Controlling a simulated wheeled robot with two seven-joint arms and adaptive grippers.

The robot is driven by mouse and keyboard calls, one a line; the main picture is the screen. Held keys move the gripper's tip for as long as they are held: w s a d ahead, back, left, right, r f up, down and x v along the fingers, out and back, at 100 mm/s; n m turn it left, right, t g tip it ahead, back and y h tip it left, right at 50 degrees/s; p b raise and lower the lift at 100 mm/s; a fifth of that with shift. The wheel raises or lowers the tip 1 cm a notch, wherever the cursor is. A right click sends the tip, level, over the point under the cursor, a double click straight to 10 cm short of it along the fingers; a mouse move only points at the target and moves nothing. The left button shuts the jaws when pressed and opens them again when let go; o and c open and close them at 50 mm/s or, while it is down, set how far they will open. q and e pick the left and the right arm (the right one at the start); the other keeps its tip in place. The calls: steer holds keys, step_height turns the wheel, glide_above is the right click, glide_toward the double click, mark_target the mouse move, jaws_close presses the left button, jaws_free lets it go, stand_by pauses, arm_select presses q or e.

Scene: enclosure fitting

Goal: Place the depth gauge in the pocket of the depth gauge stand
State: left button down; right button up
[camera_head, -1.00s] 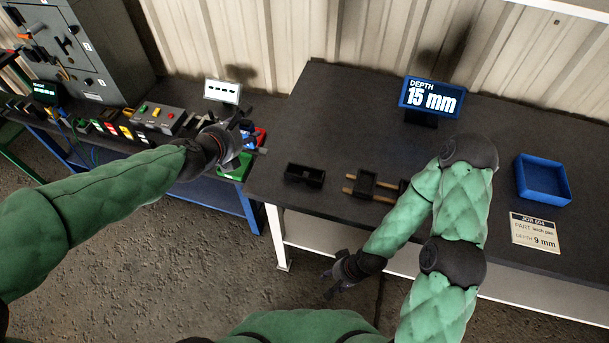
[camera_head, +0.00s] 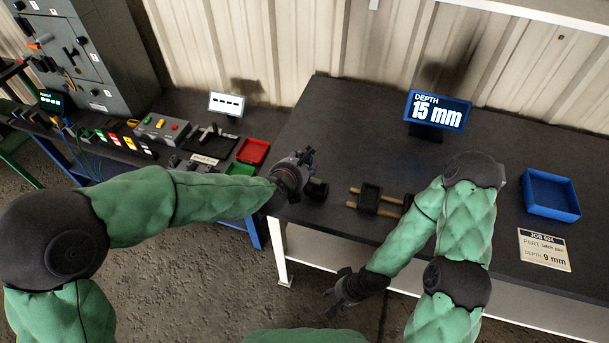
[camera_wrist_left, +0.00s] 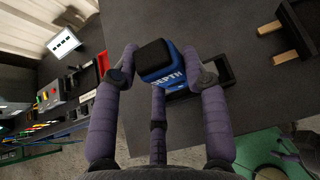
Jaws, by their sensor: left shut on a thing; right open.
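My left gripper (camera_head: 303,160) is shut on the depth gauge. The left wrist view shows the gauge (camera_wrist_left: 168,68), a blue block with a black end and "DEPTH" lettering, between the fingers (camera_wrist_left: 163,62). The dark depth gauge stand (camera_head: 318,191) is on the right bench near its left front corner, partly hidden by my left gripper. In the left wrist view the stand (camera_wrist_left: 222,73) shows behind and right of the gauge, partly covered by it. I cannot tell whether they touch. My right gripper (camera_head: 332,300) is open and empty, in front of the bench edge.
A black fixture (camera_head: 369,198) with two tan rods lies right of the stand. A depth display (camera_head: 437,112) reads 15 mm. A blue tray (camera_head: 551,195) and a job card (camera_head: 544,249) are at the right. Red (camera_head: 253,151) and green trays are on the left bench. The right bench's back left is clear.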

arm_select(q)
steer(key=shift+d+f, duration=0.2)
steer(key=shift+f, duration=0.1)
step_height(320, 180, down, 3)
steer(key=shift+d+f+b, duration=0.15)
steer(key=shift+f+b, duration=0.05)
steer(key=shift+b, duration=0.65)
steer(key=shift+r, duration=0.1)
steer(key=c, duration=1.1)
jaws_free()
steer(key=shift+f, duration=0.2)
steer(key=o, duration=0.4)
steer(key=shift+o, duration=0.2)
